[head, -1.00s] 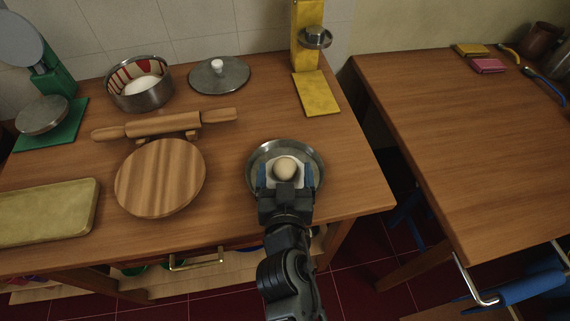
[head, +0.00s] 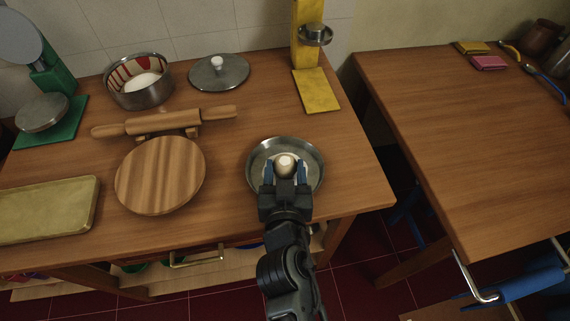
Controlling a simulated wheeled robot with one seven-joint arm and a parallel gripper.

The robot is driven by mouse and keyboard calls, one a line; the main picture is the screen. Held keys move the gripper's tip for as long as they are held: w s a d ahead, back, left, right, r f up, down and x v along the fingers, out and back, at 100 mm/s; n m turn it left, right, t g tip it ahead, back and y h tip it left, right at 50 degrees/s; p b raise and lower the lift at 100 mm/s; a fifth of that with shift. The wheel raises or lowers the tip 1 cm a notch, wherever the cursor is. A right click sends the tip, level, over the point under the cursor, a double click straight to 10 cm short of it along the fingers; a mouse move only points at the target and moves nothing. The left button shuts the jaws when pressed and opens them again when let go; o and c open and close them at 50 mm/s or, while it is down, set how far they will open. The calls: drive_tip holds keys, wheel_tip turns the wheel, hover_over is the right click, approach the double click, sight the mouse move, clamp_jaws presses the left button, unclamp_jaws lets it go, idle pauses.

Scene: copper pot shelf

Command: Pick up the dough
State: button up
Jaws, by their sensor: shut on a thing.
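The dough (head: 286,161) is a small pale ball at the metal pan, between my gripper's fingers. The round metal pan (head: 316,158) stands near the front right of the wooden table. My gripper (head: 286,172) reaches in over the pan from the front. Its blue-sided fingers are shut on the dough, one on each side. Part of the dough is hidden by the fingers. I cannot tell whether the dough touches the pan's bottom.
A round wooden board (head: 160,176) lies left of the pan, with a rolling pin (head: 163,122) behind it. A metal pot (head: 139,84), a lid (head: 219,73) and a yellow stand (head: 316,92) are at the back. A second table (head: 460,130) stands right, across a gap.

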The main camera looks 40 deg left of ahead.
drive_tip(key=shift+r, duration=0.15)
wheel_tip(320, 180, up, 4)
drive_tip(key=shift+r+p, duration=0.1)
drive_tip(key=shift+p, duration=0.3)
drive_tip(key=d+r+p, duration=0.1)
drive_tip(key=d+r, duration=0.5)
drive_tip(key=d, duration=0.5)
drive_tip(key=b, duration=0.1)
hover_over(285, 174)
drive_tip(key=shift+f+b, duration=2.95)
drive_tip(key=shift+f, duration=1.05)
drive_tip(key=shift+s+d+f+b, duration=0.1)
drive_tip(key=shift+f+b, duration=1.25)
drive_tip(key=shift+f, duration=0.15)
drive_tip(key=shift+r+p, duration=3.3)
drive_tip(key=shift+r, duration=0.95)
